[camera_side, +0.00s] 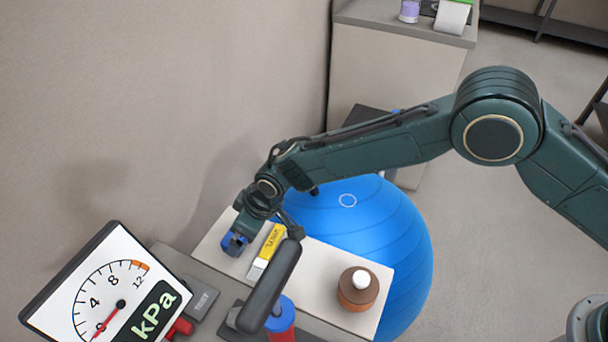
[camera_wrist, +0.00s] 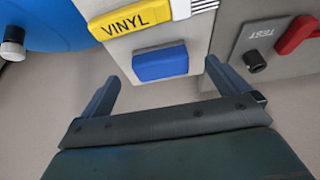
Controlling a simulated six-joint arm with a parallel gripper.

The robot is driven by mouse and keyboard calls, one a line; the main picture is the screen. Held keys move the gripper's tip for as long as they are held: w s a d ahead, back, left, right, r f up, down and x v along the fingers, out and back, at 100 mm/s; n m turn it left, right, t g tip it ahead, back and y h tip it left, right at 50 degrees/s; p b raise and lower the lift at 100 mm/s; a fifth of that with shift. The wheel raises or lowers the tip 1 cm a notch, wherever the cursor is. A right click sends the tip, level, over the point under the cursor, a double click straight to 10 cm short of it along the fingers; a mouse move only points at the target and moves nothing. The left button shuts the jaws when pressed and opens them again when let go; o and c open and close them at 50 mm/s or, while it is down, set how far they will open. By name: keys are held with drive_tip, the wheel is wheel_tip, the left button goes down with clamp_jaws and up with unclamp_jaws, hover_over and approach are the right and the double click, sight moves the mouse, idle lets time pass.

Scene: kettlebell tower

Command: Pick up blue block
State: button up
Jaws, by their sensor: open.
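The blue block (camera_side: 235,243) lies near the left end of a pale board, and in the wrist view (camera_wrist: 160,63) it sits close to the board's edge. My gripper (camera_side: 265,220) is over that end of the board, close to the block. In the wrist view my gripper (camera_wrist: 163,72) is open, with one finger on each side of the block in the picture and nothing held. The exact height above the block is hard to tell.
A brown pot with a white top (camera_side: 358,289) stands on the board (camera_side: 318,282). A large blue ball (camera_side: 405,245) is behind. A kPa gauge (camera_side: 105,300), a dark handle (camera_side: 270,285) and a TEST box (camera_side: 198,297) are in front.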

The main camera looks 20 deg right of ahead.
drive_tip(key=shift+f, duration=0.1)
drive_tip(key=shift+x, duration=2.55)
drive_tip(key=shift+d, duration=0.1)
drive_tip(key=c, duration=1)
drive_tip(key=shift+c, duration=0.2)
wheel_tip(320, 180, up, 20)
